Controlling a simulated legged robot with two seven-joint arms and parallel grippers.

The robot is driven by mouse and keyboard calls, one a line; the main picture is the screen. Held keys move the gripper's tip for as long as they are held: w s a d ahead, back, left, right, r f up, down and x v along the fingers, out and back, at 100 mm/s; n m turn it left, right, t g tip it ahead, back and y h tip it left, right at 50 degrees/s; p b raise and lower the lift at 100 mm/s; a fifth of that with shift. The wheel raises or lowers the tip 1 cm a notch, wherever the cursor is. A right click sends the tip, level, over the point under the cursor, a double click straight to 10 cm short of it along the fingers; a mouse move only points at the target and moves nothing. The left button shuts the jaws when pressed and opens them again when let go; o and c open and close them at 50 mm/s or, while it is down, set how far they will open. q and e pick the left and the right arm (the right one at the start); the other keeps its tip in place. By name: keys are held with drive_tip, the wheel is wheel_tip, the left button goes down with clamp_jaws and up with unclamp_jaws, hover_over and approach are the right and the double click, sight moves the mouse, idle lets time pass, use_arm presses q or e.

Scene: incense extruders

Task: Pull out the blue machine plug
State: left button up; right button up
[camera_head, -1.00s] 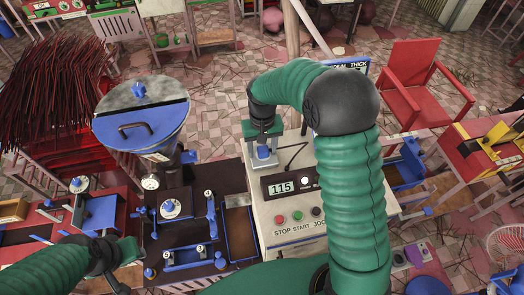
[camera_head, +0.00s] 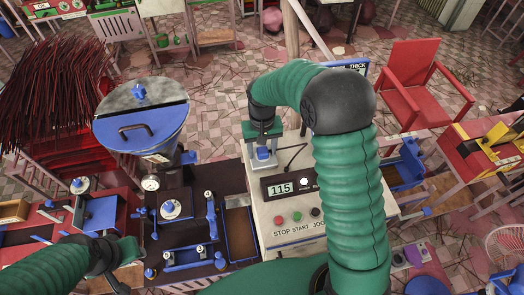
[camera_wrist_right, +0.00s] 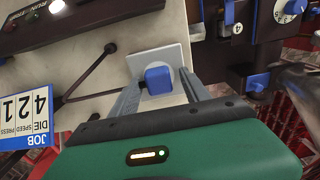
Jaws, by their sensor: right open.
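The blue plug (camera_wrist_right: 158,80) sits in a pale square socket plate (camera_wrist_right: 172,56) on the light top of the machine, with a dark cable nearby. My right gripper (camera_wrist_right: 160,82) is open, its two grey fingers on either side of the plug. I cannot tell whether either finger touches it. In the head view the right gripper (camera_head: 263,147) points down over the plug (camera_head: 263,154), which is partly hidden by the gripper.
The control box (camera_head: 290,187) showing 115, with red, green and black buttons, stands just in front of the socket. A blue hopper (camera_head: 143,128) and a dark bench with blue fittings lie to the left. A red chair (camera_head: 412,82) stands at the back right.

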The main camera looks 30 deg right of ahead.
sight(263, 150)
drive_tip(key=shift+d, duration=0.1)
clamp_jaws()
drive_tip(key=shift+r, duration=0.1)
idle(0.4)
drive_tip(key=shift+r+p, duration=2.65)
drive_tip(key=shift+r, duration=0.3)
